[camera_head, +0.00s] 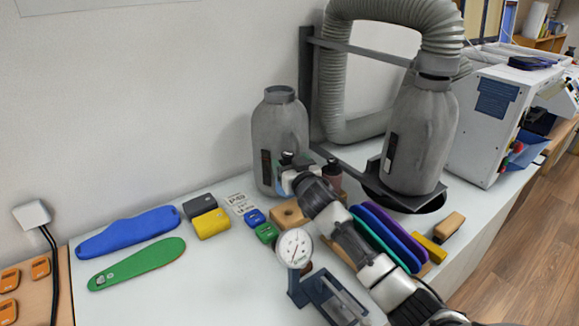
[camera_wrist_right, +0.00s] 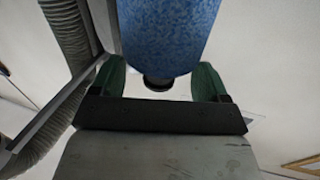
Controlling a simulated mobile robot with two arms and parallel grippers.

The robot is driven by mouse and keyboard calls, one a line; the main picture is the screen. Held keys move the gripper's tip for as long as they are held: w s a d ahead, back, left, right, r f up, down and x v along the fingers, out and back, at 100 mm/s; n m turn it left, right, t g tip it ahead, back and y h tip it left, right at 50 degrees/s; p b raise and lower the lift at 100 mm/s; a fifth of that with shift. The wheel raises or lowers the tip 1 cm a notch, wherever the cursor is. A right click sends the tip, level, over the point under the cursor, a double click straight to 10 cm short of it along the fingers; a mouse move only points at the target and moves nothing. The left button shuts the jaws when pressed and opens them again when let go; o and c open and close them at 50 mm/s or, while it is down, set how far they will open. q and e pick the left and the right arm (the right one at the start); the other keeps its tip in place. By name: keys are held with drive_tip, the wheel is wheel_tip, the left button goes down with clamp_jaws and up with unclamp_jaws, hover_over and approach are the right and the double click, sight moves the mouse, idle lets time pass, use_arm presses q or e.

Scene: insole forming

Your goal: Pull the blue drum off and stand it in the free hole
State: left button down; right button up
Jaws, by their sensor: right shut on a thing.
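The blue drum (camera_wrist_right: 168,35) is a speckled blue cylinder that fills the upper middle of the right wrist view, with a short black stub at its near end. My right gripper (camera_wrist_right: 159,80) is shut on it, one green finger at each side. In the head view my right gripper (camera_head: 285,165) is in front of the left grey canister, and the drum is mostly hidden there. A wooden block (camera_head: 277,218) with a dark hole in its top sits on the bench below the gripper. My left gripper is not in view.
Two grey canisters (camera_head: 280,125) (camera_head: 420,140) stand behind, one under a ribbed hose (camera_head: 343,70). A dial gauge (camera_head: 294,248) stands close to my right arm. Coloured insoles (camera_head: 380,240) and small blocks (camera_head: 210,224) lie around.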

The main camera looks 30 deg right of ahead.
drive_tip(key=shift+s+f+b, duration=0.15)
drive_tip(key=shift+f+b, duration=1.1)
wheel_tip(320, 180, down, 2)
drive_tip(key=shift+f+b, duration=0.1)
drive_tip(key=shift+b, duration=0.8)
drive_tip(key=shift+f, duration=0.15)
drive_tip(key=shift+p, duration=0.35)
